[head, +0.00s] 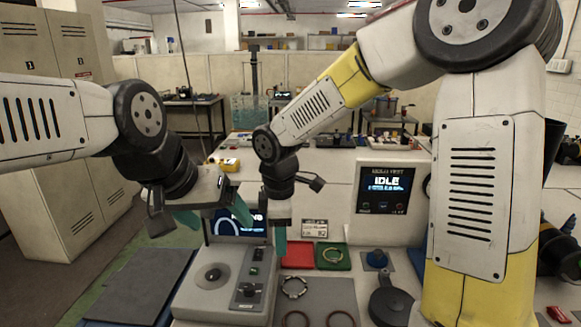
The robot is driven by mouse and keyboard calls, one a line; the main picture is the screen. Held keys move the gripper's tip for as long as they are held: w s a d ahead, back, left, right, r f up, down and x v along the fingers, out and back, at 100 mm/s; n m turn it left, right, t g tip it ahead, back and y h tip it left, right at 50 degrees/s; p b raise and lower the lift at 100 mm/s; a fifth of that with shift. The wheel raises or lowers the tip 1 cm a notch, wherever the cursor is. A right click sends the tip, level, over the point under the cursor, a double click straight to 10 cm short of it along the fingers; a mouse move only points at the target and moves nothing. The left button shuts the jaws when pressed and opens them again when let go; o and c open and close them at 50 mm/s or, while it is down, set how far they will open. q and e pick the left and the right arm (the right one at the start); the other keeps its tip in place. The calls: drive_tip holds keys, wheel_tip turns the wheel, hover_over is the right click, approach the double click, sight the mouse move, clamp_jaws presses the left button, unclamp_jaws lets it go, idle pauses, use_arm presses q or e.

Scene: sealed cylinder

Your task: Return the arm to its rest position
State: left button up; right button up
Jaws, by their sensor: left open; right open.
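My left gripper (213,215) comes in from the left above the grey machine (205,299); its teal fingertips are apart and nothing shows between them. My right gripper (280,238) hangs just to the right of it, at the back of the machine. Only part of its teal fingers shows, and I see nothing held in it. The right arm reaches across from the right, its elbow high and its forearm yellow and white. I cannot pick out a sealed cylinder for certain.
A red tray (298,266) and a green tray (347,265) with a ring (333,256) lie to the right of the grippers. A grey mat (318,293) bears more rings. A panel (386,190) reads IDLE. A dark flat surface (135,287) lies at left.

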drive_tip(key=s+d+r+m+t+y, duration=0.1)
drive_tip(key=s+d+r+m+t, duration=0.1)
drive_tip(key=s+d+r+m, duration=0.4)
drive_tip(key=s+d+r+m+t+y, duration=0.1)
drive_tip(key=s+d+r+m, duration=0.5)
drive_tip(key=d+m, duration=0.6)
drive_tip(key=shift+s+d+r+t, duration=0.2)
drive_tip(key=shift+r+t, duration=0.3)
drive_tip(key=shift+t, duration=0.4)
